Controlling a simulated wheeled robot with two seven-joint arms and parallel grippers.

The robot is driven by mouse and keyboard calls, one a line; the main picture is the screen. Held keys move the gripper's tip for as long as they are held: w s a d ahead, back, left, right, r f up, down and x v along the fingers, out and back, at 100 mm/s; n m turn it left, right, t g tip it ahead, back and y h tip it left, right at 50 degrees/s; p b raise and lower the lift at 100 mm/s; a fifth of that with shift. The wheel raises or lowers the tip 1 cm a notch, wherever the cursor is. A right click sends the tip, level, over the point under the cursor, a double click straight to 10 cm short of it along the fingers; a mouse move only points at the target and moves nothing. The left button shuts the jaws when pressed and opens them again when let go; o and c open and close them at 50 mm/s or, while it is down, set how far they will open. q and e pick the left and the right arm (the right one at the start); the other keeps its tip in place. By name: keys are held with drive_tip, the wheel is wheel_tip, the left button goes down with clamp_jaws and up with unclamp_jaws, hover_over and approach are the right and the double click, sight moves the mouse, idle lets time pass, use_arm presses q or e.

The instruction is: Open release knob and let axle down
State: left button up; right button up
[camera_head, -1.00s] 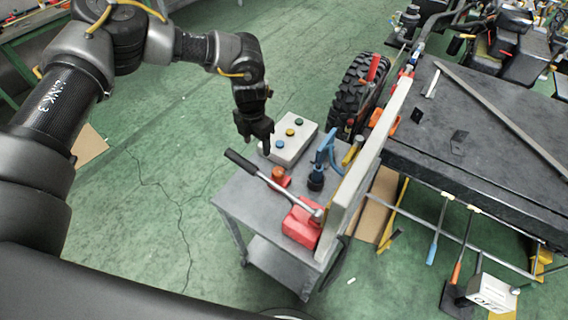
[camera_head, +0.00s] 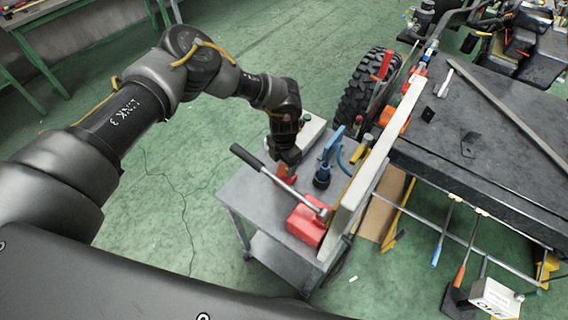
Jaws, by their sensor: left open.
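The release knob's red base (camera_head: 287,174) shows on the grey cart, just below my left gripper (camera_head: 289,157). The gripper points down over the knob, hiding its orange top. Its jaws are open, but I cannot tell whether they surround or touch the knob. A red pump unit (camera_head: 306,226) sits at the cart's front right, with a long lever (camera_head: 283,184) slanting up-left to a black grip. The axle is not clearly visible; a black knobby tyre (camera_head: 360,90) stands behind the cart. My right gripper is out of view.
A dark workbench (camera_head: 480,150) stands further right. Green floor lies open at left.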

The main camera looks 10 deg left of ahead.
use_arm(q)
drive_tip(key=shift+f, duration=1.15)
drive_tip(key=c, duration=1)
drive_tip(key=shift+o, duration=0.2)
